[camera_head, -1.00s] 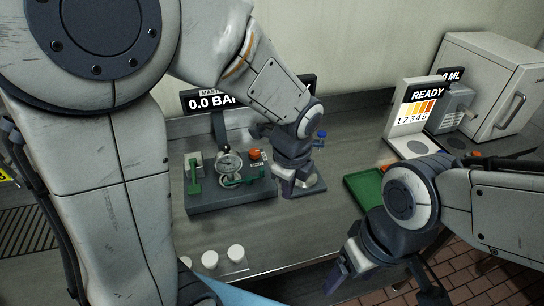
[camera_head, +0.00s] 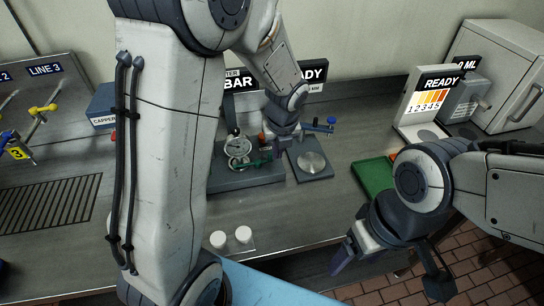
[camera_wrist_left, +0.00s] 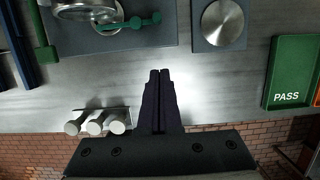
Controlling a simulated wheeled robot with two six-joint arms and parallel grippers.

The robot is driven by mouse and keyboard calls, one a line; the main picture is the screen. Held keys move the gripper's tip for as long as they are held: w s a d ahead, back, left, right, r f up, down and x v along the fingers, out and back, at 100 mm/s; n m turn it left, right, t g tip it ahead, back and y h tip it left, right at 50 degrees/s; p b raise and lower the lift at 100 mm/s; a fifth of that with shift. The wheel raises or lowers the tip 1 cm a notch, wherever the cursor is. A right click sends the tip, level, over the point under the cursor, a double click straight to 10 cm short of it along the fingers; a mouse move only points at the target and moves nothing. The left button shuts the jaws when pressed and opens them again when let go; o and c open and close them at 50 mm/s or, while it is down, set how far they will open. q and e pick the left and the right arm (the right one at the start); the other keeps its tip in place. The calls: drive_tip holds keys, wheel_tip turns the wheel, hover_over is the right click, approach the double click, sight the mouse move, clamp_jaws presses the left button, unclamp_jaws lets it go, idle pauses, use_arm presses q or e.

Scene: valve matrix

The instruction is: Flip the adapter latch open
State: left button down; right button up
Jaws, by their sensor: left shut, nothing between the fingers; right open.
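A grey fixture block (camera_head: 222,184) carries a round gauge (camera_head: 238,147), a red knob (camera_head: 262,137) and a green lever (camera_head: 252,163). The lever also shows in the left wrist view (camera_wrist_left: 128,22), lying across the block. Beside the block is a grey plate (camera_head: 322,174) with a silver disc (camera_head: 311,161) and a blue handle (camera_head: 319,126) behind it. I cannot tell for certain which part is the adapter latch. My left gripper (camera_head: 278,150) is shut and empty, above the gap between block and plate; my left arm hides the block's left part. My right gripper (camera_head: 392,272) is open and empty at the front right.
White cylinders (camera_wrist_left: 95,122) stand near the bench's front edge. A green tray (camera_head: 374,178) marked PASS lies right of the plate. A READY display (camera_head: 428,100) and a white cabinet (camera_head: 510,70) stand at the back right. A yellow-handled valve (camera_head: 43,110) is at the far left.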

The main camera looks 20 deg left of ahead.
use_arm(q)
drive_tip(key=b+x, duration=0.1)
drive_tip(key=x, duration=0.8)
drive_tip(key=shift+s+f, duration=0.1)
drive_tip(key=shift+s, duration=0.05)
drive_tip(key=shift+w+a+r+p, duration=0.2)
drive_tip(key=shift+w+a+p, duration=0.15)
drive_tip(key=shift+w+p, duration=0.15)
drive_tip(key=shift+w+a+r+p, duration=0.15)
drive_tip(key=shift+w+a+p, duration=0.2)
drive_tip(key=shift+w, duration=0.25)
drive_tip(key=shift+w+a, duration=0.25)
drive_tip(key=shift+w, duration=0.05)
drive_tip(key=shift+w+a+f, duration=0.1)
drive_tip(key=shift+w+a, duration=0.05)
drive_tip(key=shift+w, duration=0.15)
use_arm(e)
drive_tip(key=shift+r, duration=0.55)
drive_tip(key=shift+a, duration=0.15)
use_arm(q)
drive_tip(key=shift+w+n, duration=0.15)
drive_tip(key=shift+n, duration=0.15)
use_arm(e)
drive_tip(key=shift+a, duration=0.35)
